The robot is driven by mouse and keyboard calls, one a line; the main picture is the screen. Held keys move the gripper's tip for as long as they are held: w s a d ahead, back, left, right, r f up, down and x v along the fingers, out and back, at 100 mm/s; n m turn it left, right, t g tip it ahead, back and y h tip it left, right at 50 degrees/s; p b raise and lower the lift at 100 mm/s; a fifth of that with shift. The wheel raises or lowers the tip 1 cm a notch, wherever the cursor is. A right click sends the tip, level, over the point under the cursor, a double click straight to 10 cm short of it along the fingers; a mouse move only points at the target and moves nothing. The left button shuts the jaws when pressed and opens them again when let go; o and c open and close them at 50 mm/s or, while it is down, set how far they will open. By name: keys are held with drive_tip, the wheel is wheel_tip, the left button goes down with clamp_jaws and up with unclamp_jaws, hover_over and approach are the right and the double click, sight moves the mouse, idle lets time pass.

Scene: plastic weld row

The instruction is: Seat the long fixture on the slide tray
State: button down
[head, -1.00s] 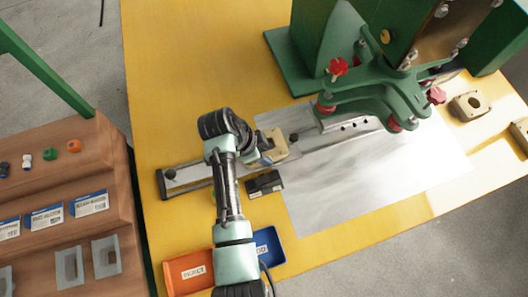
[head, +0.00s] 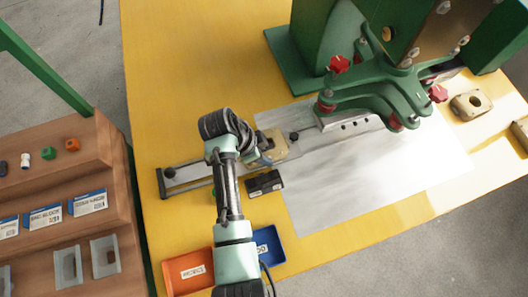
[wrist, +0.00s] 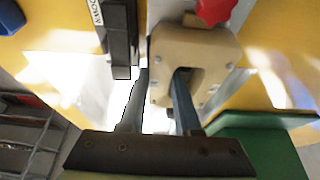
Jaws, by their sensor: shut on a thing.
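The long fixture is a beige block with a slot (wrist: 212,45), and in the head view (head: 274,146) it is over the middle of the slide tray, partly behind my arm. The slide tray (head: 195,172) is a long grey metal rail with dark end pieces, running from the left toward the press. My gripper (wrist: 158,112) is shut on the fixture. In the wrist view one finger is in the block's slot and the other is outside its wall. I cannot tell whether the fixture's underside touches the tray.
A green press (head: 375,95) with red knobs stands over the tray's right end. A black labelled box (head: 264,183) lies just in front of the tray. Orange (head: 190,272) and blue (head: 270,246) bins are nearer. Other beige fixtures (head: 468,104) lie at the right.

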idle(0.3)
drive_tip(key=c, duration=0.5)
unclamp_jaws()
drive_tip(key=shift+f, duration=0.1)
drive_tip(key=c, duration=0.5)
wheel_tip(320, 180, up, 7)
drive_tip(key=p, duration=0.6)
drive_tip(key=shift+p, duration=0.3)
